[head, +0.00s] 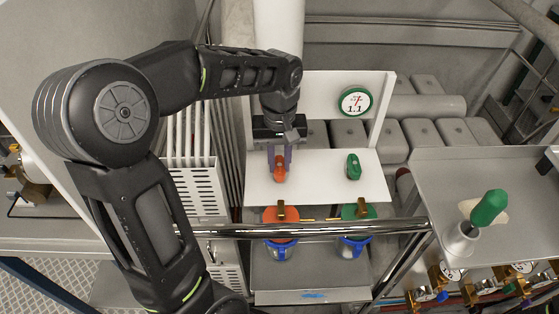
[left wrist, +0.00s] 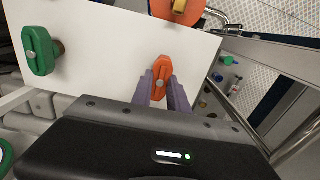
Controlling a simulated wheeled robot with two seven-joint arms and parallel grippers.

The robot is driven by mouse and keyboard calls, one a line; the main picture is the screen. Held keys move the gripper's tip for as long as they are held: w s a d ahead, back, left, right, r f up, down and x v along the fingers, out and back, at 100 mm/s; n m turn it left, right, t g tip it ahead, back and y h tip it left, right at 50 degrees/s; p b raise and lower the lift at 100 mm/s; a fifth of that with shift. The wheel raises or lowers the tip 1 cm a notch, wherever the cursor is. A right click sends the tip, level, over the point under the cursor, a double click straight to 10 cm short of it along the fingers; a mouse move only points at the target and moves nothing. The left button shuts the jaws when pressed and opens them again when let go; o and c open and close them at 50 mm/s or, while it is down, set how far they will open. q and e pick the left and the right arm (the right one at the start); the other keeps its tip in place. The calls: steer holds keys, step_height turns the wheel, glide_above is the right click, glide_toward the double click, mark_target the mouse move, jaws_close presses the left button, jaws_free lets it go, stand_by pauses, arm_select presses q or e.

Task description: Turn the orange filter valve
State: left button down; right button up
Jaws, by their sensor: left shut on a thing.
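The orange filter valve (head: 280,172) is a small upright handle on the left part of a white panel (head: 318,188). My left gripper (head: 280,160) reaches it from behind and is shut on the handle. In the left wrist view the orange handle (left wrist: 161,77) sits between the two purple-grey fingers (left wrist: 162,92), which touch its lower end. The handle's lower part is partly hidden by the fingers. My right gripper is not in view.
A green valve (head: 353,166) is on the same panel to the right. In front stand orange-topped (head: 281,222) and green-topped (head: 357,214) filters behind a metal rail (head: 320,229). A tray (head: 475,165) with a green-handled thing (head: 489,208) is at the right.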

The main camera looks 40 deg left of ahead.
mark_target(279, 166)
arm_select(q)
steer(key=c, duration=1.3)
jaws_free()
steer(key=shift+r, duration=0.15)
step_height(279, 166, up, 8)
steer(key=shift+f, duration=0.2)
steer(key=shift+f, duration=0.1)
